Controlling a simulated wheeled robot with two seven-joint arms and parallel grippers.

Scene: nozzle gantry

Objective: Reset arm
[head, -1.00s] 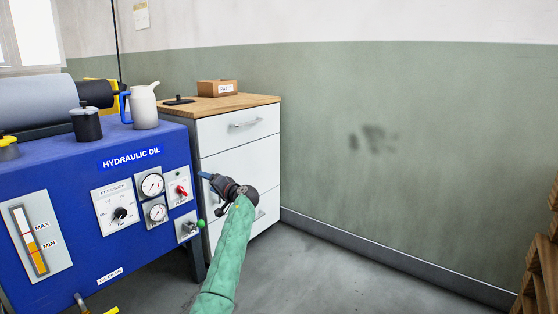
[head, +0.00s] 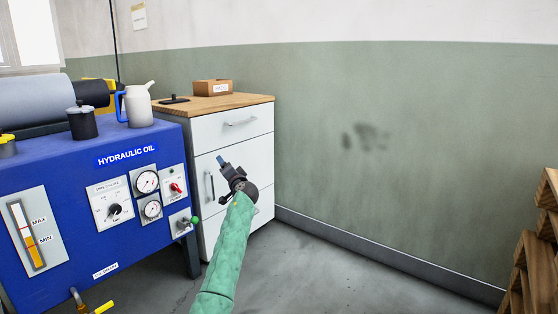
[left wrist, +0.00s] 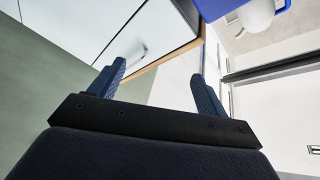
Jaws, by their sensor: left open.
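My left arm in its green sleeve comes up from the bottom of the head view. Its gripper (head: 222,162) points up and to the left in front of the white drawer cabinet (head: 235,128), apparently clear of it. In the left wrist view the two blue fingers of the gripper (left wrist: 157,75) stand wide apart with nothing between them. My right gripper is not in view.
A small box (head: 212,87) sits on the cabinet. Wooden pallets (head: 545,230) stand at right. The floor between is clear.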

